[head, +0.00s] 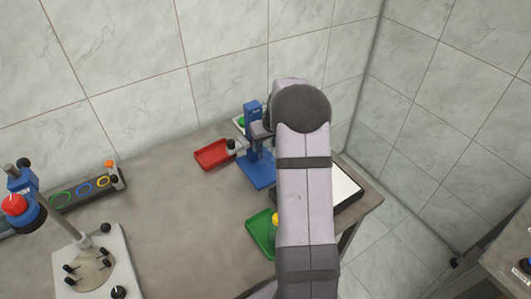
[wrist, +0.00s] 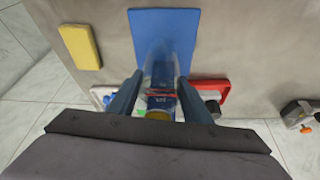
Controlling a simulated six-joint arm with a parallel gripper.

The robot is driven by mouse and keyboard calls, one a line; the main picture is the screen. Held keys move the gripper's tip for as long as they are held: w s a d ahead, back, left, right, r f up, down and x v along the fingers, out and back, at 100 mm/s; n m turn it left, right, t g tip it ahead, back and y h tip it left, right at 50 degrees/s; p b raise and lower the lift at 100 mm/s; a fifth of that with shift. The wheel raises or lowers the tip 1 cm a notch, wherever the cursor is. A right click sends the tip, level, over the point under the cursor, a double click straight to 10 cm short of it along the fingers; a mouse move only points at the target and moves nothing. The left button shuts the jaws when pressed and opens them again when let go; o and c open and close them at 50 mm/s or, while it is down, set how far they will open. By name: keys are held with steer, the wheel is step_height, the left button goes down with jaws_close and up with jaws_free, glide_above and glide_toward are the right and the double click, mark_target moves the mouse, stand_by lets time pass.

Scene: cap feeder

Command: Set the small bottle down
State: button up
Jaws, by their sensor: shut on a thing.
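The small bottle (wrist: 160,88) is clear, with a coloured band, and sits between the two fingers of my gripper (wrist: 160,79) in the wrist view. My gripper is shut on it. Behind the bottle in that view lies a blue base plate (wrist: 165,28). In the head view the blue plate (head: 256,173) belongs to a blue stand (head: 253,116). My arm hides most of the gripper there, and the bottle is hard to make out beside the stand. I cannot tell whether the bottle's bottom touches the plate.
A red tray (head: 212,155) lies left of the stand, and a green tray (head: 259,236) lies nearer. A white-topped dark pad (head: 346,187) is at the right. A yellow block (wrist: 80,47) lies beside the plate. A rack with coloured rings (head: 82,189) and a press-like device stand left.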

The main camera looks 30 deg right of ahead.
mark_target(265, 152)
steer(key=shift+f+p, duration=0.5)
steer(key=shift+f, duration=1.7)
steer(key=shift+f, duration=0.15)
steer(key=o, duration=1.2)
steer(key=shift+r, duration=0.25)
steer(key=b+v, duration=0.3)
steer(key=v, duration=0.8)
steer(key=shift+s+r+b, duration=0.25)
steer(key=shift+r+b, duration=0.05)
steer(key=shift+r, duration=0.05)
steer(key=shift+a, duration=0.1)
